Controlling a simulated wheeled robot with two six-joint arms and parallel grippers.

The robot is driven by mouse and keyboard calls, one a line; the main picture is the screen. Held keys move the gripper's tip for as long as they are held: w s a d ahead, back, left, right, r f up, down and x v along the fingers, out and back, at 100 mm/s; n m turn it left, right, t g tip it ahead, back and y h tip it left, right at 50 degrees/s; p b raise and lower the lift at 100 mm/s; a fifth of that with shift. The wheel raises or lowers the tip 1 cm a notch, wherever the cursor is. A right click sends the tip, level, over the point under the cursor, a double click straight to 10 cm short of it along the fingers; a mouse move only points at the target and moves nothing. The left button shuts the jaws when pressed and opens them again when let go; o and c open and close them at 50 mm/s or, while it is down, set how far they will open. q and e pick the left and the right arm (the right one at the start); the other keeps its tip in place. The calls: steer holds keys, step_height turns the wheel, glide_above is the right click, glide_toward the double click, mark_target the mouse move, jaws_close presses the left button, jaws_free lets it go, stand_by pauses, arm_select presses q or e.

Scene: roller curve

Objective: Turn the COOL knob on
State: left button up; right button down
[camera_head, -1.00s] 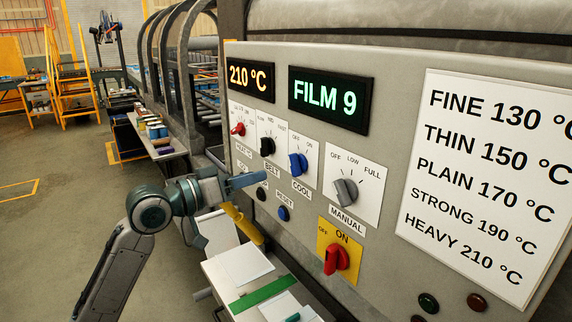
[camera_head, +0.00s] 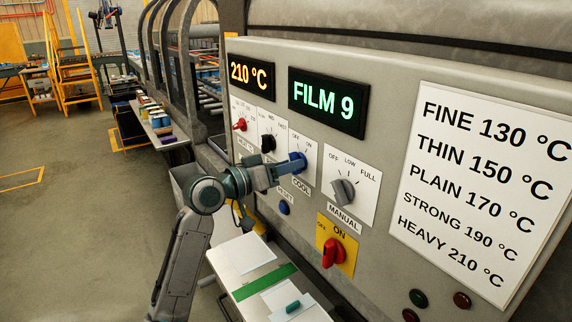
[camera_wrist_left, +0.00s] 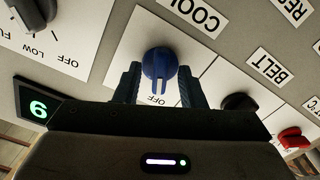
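The blue COOL knob (camera_head: 298,161) is on a white plate marked OFF and ON, on the grey panel. My left gripper (camera_head: 286,167) is at this knob, coming from the left. In the left wrist view, the blue knob (camera_wrist_left: 160,64) lies between the tips of my two open fingers (camera_wrist_left: 160,76), one on each side. Small gaps seem to show, so the fingers do not look closed on it. The knob's ridge points toward the OFF mark there. The ON mark is hidden in that view. My right gripper is not in view.
The black BELT knob (camera_head: 267,143) and red knob (camera_head: 240,125) are to the left. The grey MANUAL knob (camera_head: 343,190) is to the right. A blue RESET button (camera_head: 284,208) and a red switch (camera_head: 333,254) are below. A small table (camera_head: 226,262) stands under the panel.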

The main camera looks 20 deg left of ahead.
arm_select(q)
jaws_close()
steer(key=m+b, duration=0.9)
steer(key=b, duration=0.1)
steer(key=shift+f+m, duration=0.1)
steer(key=shift+m, duration=0.3)
stand_by(0.4)
